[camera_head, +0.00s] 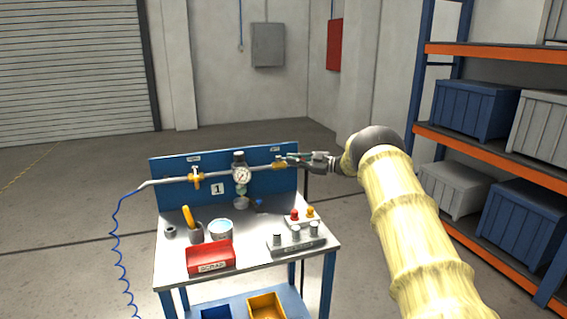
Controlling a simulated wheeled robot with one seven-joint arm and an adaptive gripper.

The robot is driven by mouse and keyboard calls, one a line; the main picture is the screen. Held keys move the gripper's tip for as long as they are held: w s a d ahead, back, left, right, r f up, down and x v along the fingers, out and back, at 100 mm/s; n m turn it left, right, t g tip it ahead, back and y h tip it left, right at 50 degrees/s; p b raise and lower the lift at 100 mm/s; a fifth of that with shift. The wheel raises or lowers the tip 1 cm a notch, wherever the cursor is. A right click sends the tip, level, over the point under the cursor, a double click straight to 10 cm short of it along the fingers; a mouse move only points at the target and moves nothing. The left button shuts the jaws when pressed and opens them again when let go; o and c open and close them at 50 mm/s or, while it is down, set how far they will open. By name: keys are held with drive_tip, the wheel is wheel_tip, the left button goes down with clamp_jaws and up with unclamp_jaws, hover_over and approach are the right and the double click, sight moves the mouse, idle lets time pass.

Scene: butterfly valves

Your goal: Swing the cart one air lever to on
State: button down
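The blue-backed cart (165,246) bears a plate with the number 1 (217,189). A pipe runs along its back panel. A yellow valve (196,181) sits on the pipe at the left, with its handle across the pipe. A brass valve (280,163) sits at the pipe's right end. My gripper (297,157) reaches in from the right, with its fingers at or beside this brass valve and a thin greenish lever-like part. The fingers are small and overlap the valve, so I cannot tell whether they touch or hold the lever.
A round gauge (242,175) stands mid-pipe. On the cart top are a red scrap bin (210,257), a white tub (220,229), a cup with a yellow-handled tool (195,231) and a grey rack (297,245). Orange shelving (490,152) stands at the right.

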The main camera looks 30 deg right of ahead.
drive_tip(key=shift+s+d+f, duration=0.1)
drive_tip(key=shift+d+f, duration=0.05)
drive_tip(key=shift+f, duration=0.05)
drive_tip(key=c, duration=1.5)
unclamp_jaws()
drive_tip(key=shift+r, duration=0.1)
drive_tip(key=shift+c, duration=0.2)
drive_tip(key=shift+d, duration=0.1)
drive_tip(key=shift+s+d, duration=0.15)
drive_tip(key=shift+s, duration=0.1)
drive_tip(key=v, duration=1.1)
drive_tip(key=shift+d, duration=0.2)
